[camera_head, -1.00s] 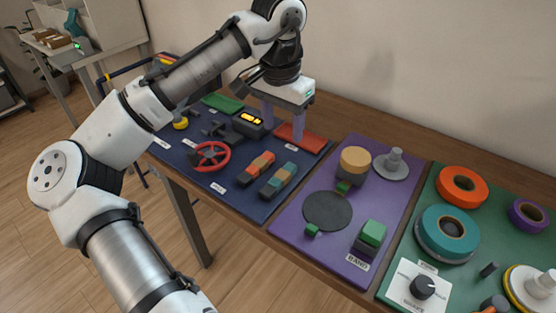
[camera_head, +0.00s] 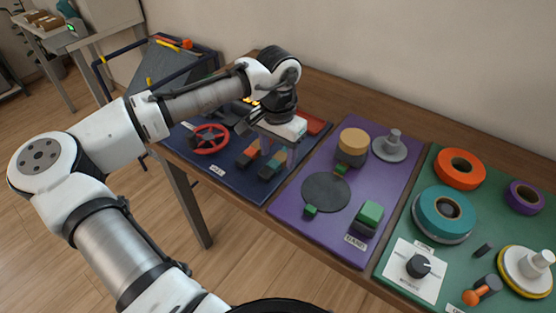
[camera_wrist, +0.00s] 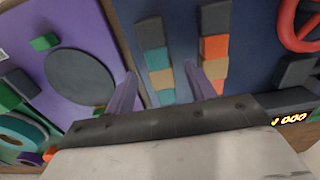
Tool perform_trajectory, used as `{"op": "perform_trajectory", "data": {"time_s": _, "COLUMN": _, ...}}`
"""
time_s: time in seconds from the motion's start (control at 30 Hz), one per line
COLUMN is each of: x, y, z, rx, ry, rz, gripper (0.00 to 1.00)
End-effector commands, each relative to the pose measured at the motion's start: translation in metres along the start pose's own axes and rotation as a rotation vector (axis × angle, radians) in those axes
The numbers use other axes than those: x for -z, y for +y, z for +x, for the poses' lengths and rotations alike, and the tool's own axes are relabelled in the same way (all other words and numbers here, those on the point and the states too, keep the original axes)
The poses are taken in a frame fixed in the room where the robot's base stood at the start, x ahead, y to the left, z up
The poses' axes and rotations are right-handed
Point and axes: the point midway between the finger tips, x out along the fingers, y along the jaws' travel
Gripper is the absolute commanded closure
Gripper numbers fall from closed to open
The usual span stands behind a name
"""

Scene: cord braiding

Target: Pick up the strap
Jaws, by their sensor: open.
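Two segmented strips lie side by side on the blue mat; no readable label shows which one is the strap. One strip (camera_head: 271,163) is dark, teal and tan, and the wrist view shows it (camera_wrist: 156,60) between my fingers. The other strip (camera_head: 246,154) is dark, orange and tan; it lies just right of my right finger in the wrist view (camera_wrist: 214,48). My gripper (camera_head: 278,152) is open and empty, pointing down over the teal strip. Its two purple fingers (camera_wrist: 160,72) stand on either side of that strip. Contact cannot be told.
A red wheel (camera_head: 209,138) stands beside the strips on the blue mat (camera_head: 237,185). A red block (camera_head: 314,124) lies behind my gripper. The purple mat (camera_head: 290,213) holds a dark disc (camera_head: 326,191) and a green block (camera_head: 369,213). A green mat with rolls (camera_head: 461,169) is at right.

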Motion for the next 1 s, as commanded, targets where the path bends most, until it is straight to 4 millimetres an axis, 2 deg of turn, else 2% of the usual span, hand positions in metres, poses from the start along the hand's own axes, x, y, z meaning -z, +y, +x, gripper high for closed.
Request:
{"op": "perform_trajectory", "data": {"time_s": 0.13, "x": -0.0002, "y": -0.0003, "z": 0.0139, "rx": 0.0, "ry": 0.0, "rz": 0.0, "gripper": 0.45}}
{"op": "perform_trajectory", "data": {"time_s": 0.37, "x": 0.0001, "y": -0.0003, "z": 0.0155, "rx": -0.001, "ry": 0.001, "rz": 0.0, "gripper": 0.45}}
{"op": "perform_trajectory", "data": {"time_s": 0.73, "x": 0.0002, "y": -0.0003, "z": 0.0152, "rx": 0.0, "ry": 0.001, "rz": 0.0, "gripper": 0.93}}
{"op": "perform_trajectory", "data": {"time_s": 1.0, "x": 0.0002, "y": -0.0003, "z": 0.0142, "rx": 0.0, "ry": 0.001, "rz": 0.0, "gripper": 0.95}}
